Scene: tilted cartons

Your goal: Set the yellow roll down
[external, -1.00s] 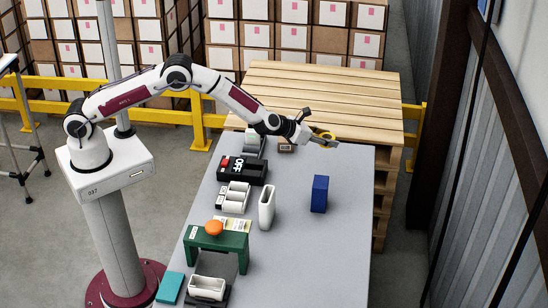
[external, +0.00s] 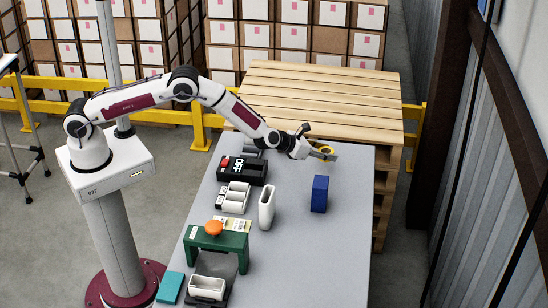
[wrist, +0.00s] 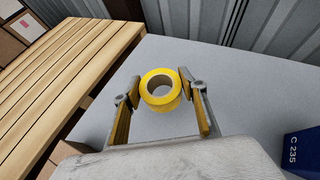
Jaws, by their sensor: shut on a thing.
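The yellow roll (wrist: 161,102) is a ring of tape with a pale core, seen between the fingers of my gripper (wrist: 161,98) in the wrist view. My gripper is shut on it, one finger on each side. I cannot tell whether the roll touches the table top.
A blue box (external: 319,194) stands nearer on the table; it also shows in the wrist view (wrist: 301,150). A white holder (external: 267,207), a black OFF box (external: 242,170) and a green stand (external: 218,242) line the left side. A wooden pallet stack (external: 320,100) adjoins the far edge.

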